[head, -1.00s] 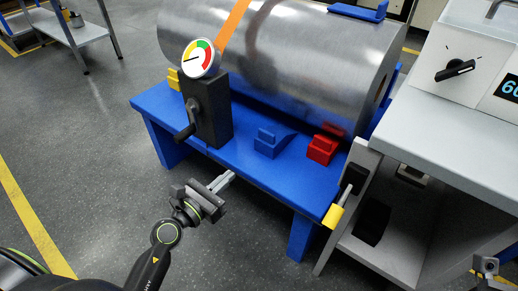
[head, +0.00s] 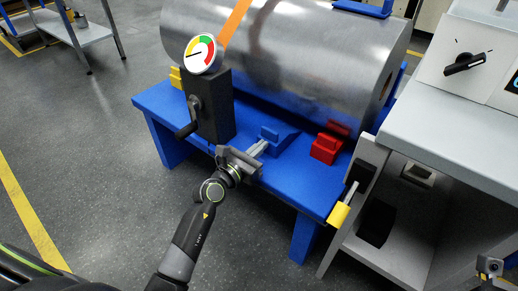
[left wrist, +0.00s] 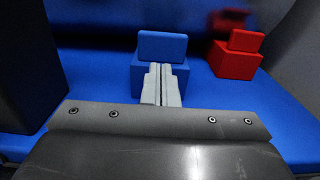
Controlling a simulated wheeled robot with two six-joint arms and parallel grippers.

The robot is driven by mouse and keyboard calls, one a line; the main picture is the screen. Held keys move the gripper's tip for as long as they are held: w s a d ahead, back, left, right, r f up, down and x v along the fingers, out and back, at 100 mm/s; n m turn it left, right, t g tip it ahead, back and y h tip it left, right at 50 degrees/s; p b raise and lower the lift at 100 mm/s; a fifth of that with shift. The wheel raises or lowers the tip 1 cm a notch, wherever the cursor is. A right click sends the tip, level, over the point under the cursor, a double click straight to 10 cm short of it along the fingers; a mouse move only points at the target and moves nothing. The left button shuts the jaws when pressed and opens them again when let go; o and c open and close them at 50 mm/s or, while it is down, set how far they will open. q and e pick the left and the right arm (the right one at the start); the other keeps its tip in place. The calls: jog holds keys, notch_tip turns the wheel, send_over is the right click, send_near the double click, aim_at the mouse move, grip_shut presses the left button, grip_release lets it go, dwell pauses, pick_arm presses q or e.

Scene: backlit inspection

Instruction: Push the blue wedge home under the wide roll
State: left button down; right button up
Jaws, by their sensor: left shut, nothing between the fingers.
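The blue wedge (head: 284,139) lies on the blue bench top in front of the wide steel roll (head: 290,55). Its thin sloping end points toward the roll, and its raised back block faces my left gripper (head: 263,147). My left gripper is shut and empty, with its fingertips at the back of the wedge. In the left wrist view the shut fingers (left wrist: 161,72) overlap the lower back face of the wedge (left wrist: 162,47). I cannot tell whether they touch it. The thin end's contact with the roll is not clear.
A red block (head: 326,149) sits right of the wedge by the roll. A dark post with a crank and gauge (head: 210,105) stands to the left. A yellow-handled lever (head: 340,212) and a grey cabinet (head: 440,135) are at the right. The front floor is clear.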

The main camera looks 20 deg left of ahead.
aim_at(280, 129)
pick_arm(q)
jog(key=shift+w, duration=0.1)
jog(key=shift+w+d, duration=0.1)
jog(key=shift+w, duration=0.2)
jog(key=x, duration=0.6)
jog(key=shift+w+d+p, duration=0.1)
jog(key=shift+w+p, duration=0.15)
jog(key=shift+p, duration=0.05)
jog(key=shift+w+r, duration=0.15)
